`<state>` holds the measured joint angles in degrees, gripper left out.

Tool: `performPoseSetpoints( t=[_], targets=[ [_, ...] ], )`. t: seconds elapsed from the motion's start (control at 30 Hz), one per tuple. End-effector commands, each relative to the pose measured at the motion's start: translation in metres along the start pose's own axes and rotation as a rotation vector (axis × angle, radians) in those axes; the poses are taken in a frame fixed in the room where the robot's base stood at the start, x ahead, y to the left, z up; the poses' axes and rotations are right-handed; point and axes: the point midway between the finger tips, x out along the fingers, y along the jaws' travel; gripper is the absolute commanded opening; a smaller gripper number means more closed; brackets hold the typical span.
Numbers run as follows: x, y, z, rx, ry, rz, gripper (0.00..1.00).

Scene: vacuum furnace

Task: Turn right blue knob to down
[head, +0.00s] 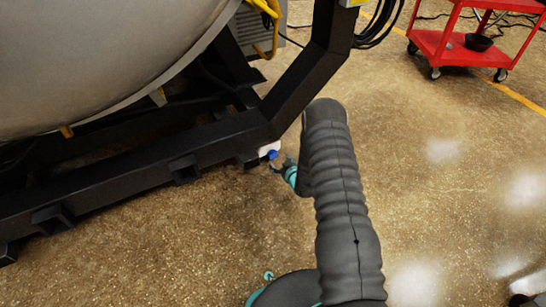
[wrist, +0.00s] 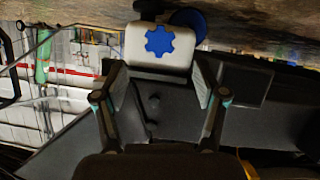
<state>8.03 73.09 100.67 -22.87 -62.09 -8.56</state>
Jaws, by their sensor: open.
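A white valve body (wrist: 158,63) with a blue, gear-shaped knob (wrist: 159,42) on its face is at the upper middle of the wrist view. A second blue round part (wrist: 187,20) shows partly behind it; I cannot tell which is the right knob. In the head view a small blue knob (head: 272,154) sits by the white body (head: 266,148) at the frame's lower corner. My gripper (wrist: 161,76) is open, with one finger on each side of the white body's near edge and nothing between them. Contact cannot be told. In the head view the gripper (head: 279,167) is small and partly hidden by my arm.
A black steel frame (head: 120,170) carries a large grey vessel (head: 90,60) just left of my arm. A yellow hose (head: 272,40) and black cables hang above. A red cart (head: 460,50) stands at the upper right. The floor to the right is clear.

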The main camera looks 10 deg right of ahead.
Motion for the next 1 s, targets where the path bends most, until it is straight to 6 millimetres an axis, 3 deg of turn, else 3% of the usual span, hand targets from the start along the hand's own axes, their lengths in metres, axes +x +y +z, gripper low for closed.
performPoseSetpoints(
  t=[0.2, 0.4, 0.6, 0.9, 1.0],
  targets=[
    [0.042, -0.001, 0.002, -0.002, 0.003, 0.000, 0.71],
    [0.070, 0.000, 0.001, -0.001, 0.002, 0.000, 0.71],
    [0.082, 0.000, 0.000, -0.001, 0.001, 0.000, 0.71],
    [0.084, 0.000, 0.000, -0.001, 0.001, 0.000, 0.71],
    [0.084, 0.000, 0.000, -0.001, 0.001, 0.000, 0.49]
  ],
)
